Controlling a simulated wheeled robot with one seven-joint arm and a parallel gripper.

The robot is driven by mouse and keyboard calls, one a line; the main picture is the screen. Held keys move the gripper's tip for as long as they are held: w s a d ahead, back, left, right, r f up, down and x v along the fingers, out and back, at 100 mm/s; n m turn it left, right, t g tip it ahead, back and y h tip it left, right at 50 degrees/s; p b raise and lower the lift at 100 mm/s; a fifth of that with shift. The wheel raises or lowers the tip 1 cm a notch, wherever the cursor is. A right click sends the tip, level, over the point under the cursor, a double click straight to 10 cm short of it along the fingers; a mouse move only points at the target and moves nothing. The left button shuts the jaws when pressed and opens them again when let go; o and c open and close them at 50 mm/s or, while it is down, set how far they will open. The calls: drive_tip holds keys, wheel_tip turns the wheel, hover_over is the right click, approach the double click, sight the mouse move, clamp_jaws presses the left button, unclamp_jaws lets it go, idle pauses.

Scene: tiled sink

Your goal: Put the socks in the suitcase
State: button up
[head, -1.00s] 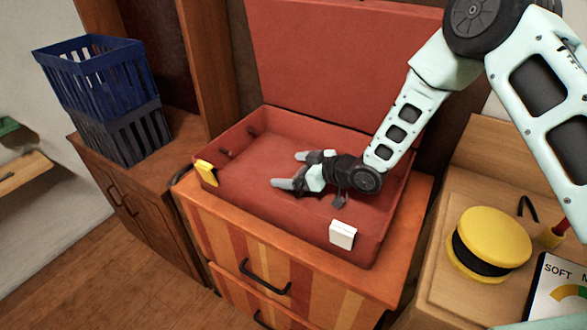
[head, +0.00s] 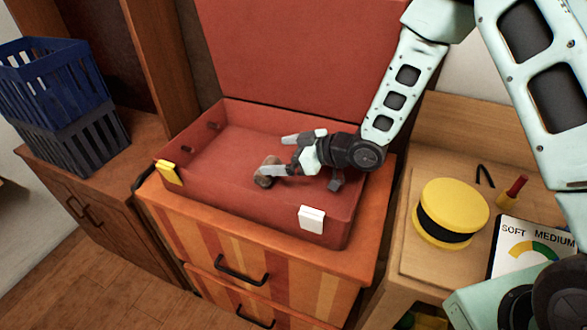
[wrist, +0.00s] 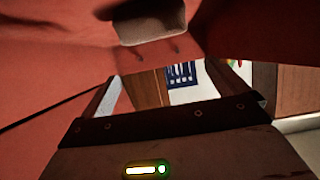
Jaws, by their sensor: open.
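The red suitcase (head: 230,190) lies open on a striped drawer unit, its lid upright at the back. A small brown-grey rolled thing, probably the socks (head: 266,172), is inside the suitcase, beside the tip of my gripper's nearer finger. My gripper (head: 281,154) is low inside the suitcase with its fingers spread apart. I cannot tell whether the nearer finger touches the roll. The wrist view shows my fingers (wrist: 168,88) apart with nothing between them, and a blurred pale-brown shape at the top edge that I cannot identify.
A blue basket (head: 50,75) stacked on a dark one (head: 85,140) stands on the left cabinet. A yellow-and-black round object (head: 449,212) and a SOFT/MEDIUM dial card (head: 530,245) are on the wooden surface to the right. The suitcase walls surround my gripper.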

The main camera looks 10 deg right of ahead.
drive_tip(key=s+d+r+m+g+h, duration=0.1)
drive_tip(key=s+d+r+g+h, duration=0.1)
drive_tip(key=s, duration=0.8)
drive_tip(key=s+d+r+m+g+h, duration=0.1)
drive_tip(key=s+r+g+h, duration=0.2)
drive_tip(key=s, duration=0.8)
drive_tip(key=s+d+r+m+g+h, duration=0.1)
drive_tip(key=s+r+h, duration=0.4)
drive_tip(key=s, duration=0.5)
wheel_tip(320, 180, up, 2)
drive_tip(key=shift+s+d+r+m+g+h, duration=0.3)
drive_tip(key=shift+s+d+g, duration=0.1)
drive_tip(key=shift+d+g, duration=0.4)
